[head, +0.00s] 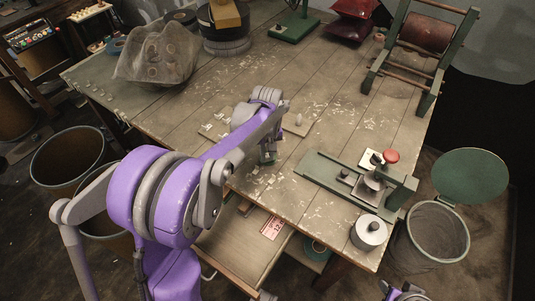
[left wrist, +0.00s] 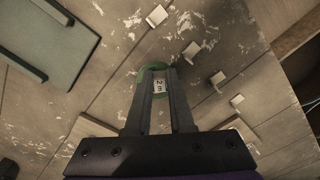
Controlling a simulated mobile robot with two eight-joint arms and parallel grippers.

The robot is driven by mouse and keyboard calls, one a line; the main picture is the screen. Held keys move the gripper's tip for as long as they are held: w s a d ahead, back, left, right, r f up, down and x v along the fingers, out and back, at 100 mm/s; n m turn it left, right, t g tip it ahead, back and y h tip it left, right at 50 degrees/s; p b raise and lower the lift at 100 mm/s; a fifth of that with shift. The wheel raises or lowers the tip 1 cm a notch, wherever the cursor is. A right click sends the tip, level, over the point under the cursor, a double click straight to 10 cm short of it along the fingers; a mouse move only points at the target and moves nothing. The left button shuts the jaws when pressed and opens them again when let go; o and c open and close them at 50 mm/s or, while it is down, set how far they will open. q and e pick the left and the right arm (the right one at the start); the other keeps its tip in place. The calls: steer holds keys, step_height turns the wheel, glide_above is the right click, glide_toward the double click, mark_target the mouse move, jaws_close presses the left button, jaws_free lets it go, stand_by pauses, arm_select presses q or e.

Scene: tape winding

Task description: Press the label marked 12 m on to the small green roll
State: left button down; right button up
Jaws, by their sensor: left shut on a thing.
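My left gripper (left wrist: 160,78) points down at the table, its fingers on either side of a small white label (left wrist: 158,86). It is shut on this label, of which "2 m" can be read; a finger may hide part of the marking. The small green roll (left wrist: 142,76) is directly behind the label and fingertips, and its rim shows around them. I cannot tell whether label and roll touch. In the head view my left gripper (head: 268,153) is over the table middle, and my arm hides much there.
White tabs (left wrist: 190,50) stand in a row beside the roll. A green-based device with a red knob (head: 391,156) and a metal can (head: 369,232) stand at the right of the table (head: 330,120). An open drawer (head: 235,245) sits below the front edge. The table's middle back is fairly clear.

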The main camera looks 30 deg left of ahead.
arm_select(q)
steer(key=shift+c, duration=1.5)
jaws_free()
steer(key=shift+r, duration=0.1)
steer(key=shift+r+p, duration=1.9)
steer(key=shift+r, duration=1)
steer(key=s+d+r+m+t, duration=0.1)
steer(key=s+d+m+t, duration=0.1)
steer(key=s, duration=0.4)
steer(key=s+d+r+m+t+p, duration=0.1)
steer(key=s+d+m, duration=0.2)
steer(key=s, duration=0.4)
steer(key=s+d+r+m+t, duration=0.1)
steer(key=s+d+m+t, duration=0.1)
steer(key=s, duration=0.5)
steer(key=shift+d+r+m+t+p, duration=0.35)
steer(key=shift+d+m, duration=0.45)
steer(key=shift+d, duration=0.35)
